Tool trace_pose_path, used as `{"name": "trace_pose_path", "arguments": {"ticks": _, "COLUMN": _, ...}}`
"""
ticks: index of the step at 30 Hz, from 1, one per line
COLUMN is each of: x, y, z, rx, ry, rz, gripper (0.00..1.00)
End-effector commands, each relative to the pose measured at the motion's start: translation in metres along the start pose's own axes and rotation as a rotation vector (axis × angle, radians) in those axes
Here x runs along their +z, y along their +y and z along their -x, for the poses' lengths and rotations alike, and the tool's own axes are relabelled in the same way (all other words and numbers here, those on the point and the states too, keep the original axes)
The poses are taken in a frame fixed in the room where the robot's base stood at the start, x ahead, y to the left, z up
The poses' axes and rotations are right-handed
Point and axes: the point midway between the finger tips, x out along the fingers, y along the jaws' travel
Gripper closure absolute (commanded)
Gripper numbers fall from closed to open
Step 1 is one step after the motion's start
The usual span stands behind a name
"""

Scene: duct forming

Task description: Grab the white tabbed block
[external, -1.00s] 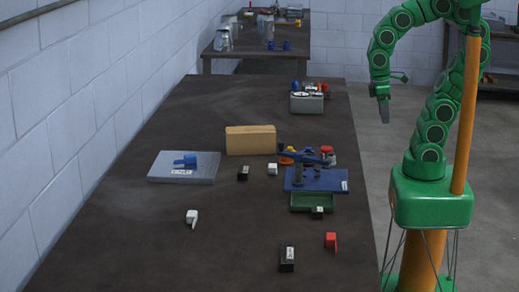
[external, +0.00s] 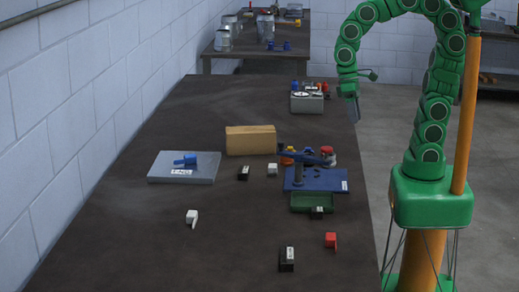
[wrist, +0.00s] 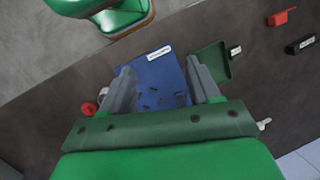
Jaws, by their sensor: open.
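The white tabbed block (external: 191,217) stands on the left front of the dark table, its tab pointing down toward the front. In the wrist view a small white piece, likely this block (wrist: 265,124), shows partly behind the right edge of my gripper mount. My gripper (external: 354,112) hangs in the air near the table's right edge, far to the right of the block. In the wrist view my gripper (wrist: 158,68) has its fingers apart with nothing held, above the blue base plate.
A red block (external: 330,240), black block (external: 287,260), another white block (external: 272,169), tan box (external: 250,140) and grey plate (external: 182,168) lie around. Table around the tabbed block is clear.

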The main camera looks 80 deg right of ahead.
Motion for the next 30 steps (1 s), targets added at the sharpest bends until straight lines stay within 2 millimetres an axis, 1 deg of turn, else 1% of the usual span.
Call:
{"name": "trace_pose_path", "arguments": {"ticks": 1, "x": -0.010, "y": -0.008, "z": 0.000, "rx": -0.017, "ry": -0.011, "rz": -0.018, "gripper": 0.38}}
{"name": "trace_pose_path", "arguments": {"ticks": 3, "x": -0.022, "y": -0.020, "z": 0.002, "rx": -0.045, "ry": -0.018, "rz": -0.045, "gripper": 0.38}}
{"name": "trace_pose_path", "arguments": {"ticks": 8, "x": -0.051, "y": -0.047, "z": 0.003, "rx": -0.103, "ry": -0.047, "rz": -0.110, "gripper": 0.38}}
{"name": "trace_pose_path", "arguments": {"ticks": 18, "x": -0.114, "y": -0.101, "z": 0.001, "rx": -0.224, "ry": -0.113, "rz": -0.251, "gripper": 0.38}}
{"name": "trace_pose_path", "arguments": {"ticks": 30, "x": -0.191, "y": -0.158, "z": -0.012, "rx": -0.353, "ry": -0.209, "rz": -0.424, "gripper": 0.38}}
